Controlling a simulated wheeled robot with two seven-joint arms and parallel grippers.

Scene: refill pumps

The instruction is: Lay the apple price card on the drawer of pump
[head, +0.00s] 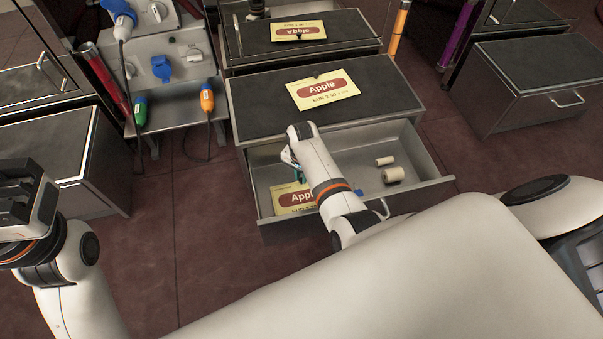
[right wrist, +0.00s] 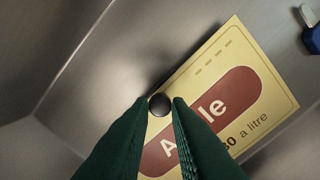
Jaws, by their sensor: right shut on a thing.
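A yellow apple price card (head: 293,197) with a red-brown oval is inside the open drawer (head: 437,184) of the middle pump, at the drawer's left front. My right gripper (head: 299,176) reaches down into the drawer over it. In the right wrist view its dark green fingers (right wrist: 160,104) are shut on the small dark round knob (right wrist: 159,105) of the card (right wrist: 240,80). I cannot tell whether the card touches the drawer floor. My arm hides part of it in the head view. My left gripper (head: 18,192) is at the left edge, away from the drawer; its finger opening is unclear.
Another apple card (head: 322,90) lies on the dark top above the drawer, with its reflection behind. Cream rolls (head: 393,174) and a small blue item (head: 358,192) lie in the drawer. A plug stand (head: 165,75) is to the left; a closed drawer unit (head: 530,80) is to the right.

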